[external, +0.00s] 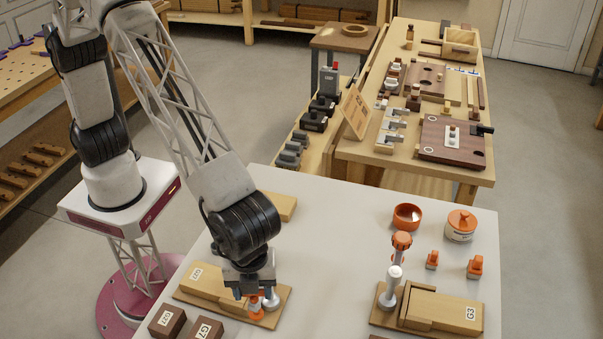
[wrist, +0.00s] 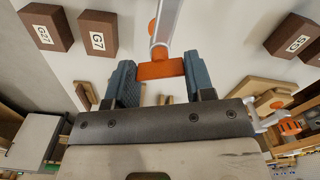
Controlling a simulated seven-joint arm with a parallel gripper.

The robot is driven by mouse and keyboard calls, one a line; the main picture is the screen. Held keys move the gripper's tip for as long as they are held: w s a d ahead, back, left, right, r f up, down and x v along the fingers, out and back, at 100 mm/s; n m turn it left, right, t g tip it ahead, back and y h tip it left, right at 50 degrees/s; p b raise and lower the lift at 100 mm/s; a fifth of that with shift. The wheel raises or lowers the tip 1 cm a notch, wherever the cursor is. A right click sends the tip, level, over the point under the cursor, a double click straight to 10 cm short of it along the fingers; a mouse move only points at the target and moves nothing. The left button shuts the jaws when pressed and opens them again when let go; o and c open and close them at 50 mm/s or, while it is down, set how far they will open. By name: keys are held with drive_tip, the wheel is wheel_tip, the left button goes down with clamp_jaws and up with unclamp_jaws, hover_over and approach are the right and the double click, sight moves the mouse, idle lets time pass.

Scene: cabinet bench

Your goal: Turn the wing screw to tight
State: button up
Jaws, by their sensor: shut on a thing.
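The orange wing screw (wrist: 161,70) is between my gripper's two grey-blue fingers (wrist: 160,78) in the wrist view, with a finger against each end. A pale grey rod (wrist: 166,25) meets it. In the external view my gripper (external: 254,292) points down at the right end of a wooden fixture (external: 187,297), shut on the orange wing screw (external: 257,308). A light wood block (external: 209,281) with a label lies on this fixture. A whitish post (external: 272,301) stands beside the fingers. The gripper partly hides the wing screw, so its turn angle is unclear.
Two dark labelled blocks (external: 167,321) (external: 204,329) lie near the front left. A second fixture (external: 447,310) with an orange-topped post (external: 402,241) stands at the right. An orange bowl (external: 407,217), a jar (external: 461,226) and small orange pieces (external: 475,267) lie behind it. The table middle is clear.

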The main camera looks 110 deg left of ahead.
drive_tip(key=m, duration=0.4)
drive_tip(key=shift+m, duration=2)
drive_tip(key=o, duration=0.9)
drive_tip(key=shift+r, duration=3.95)
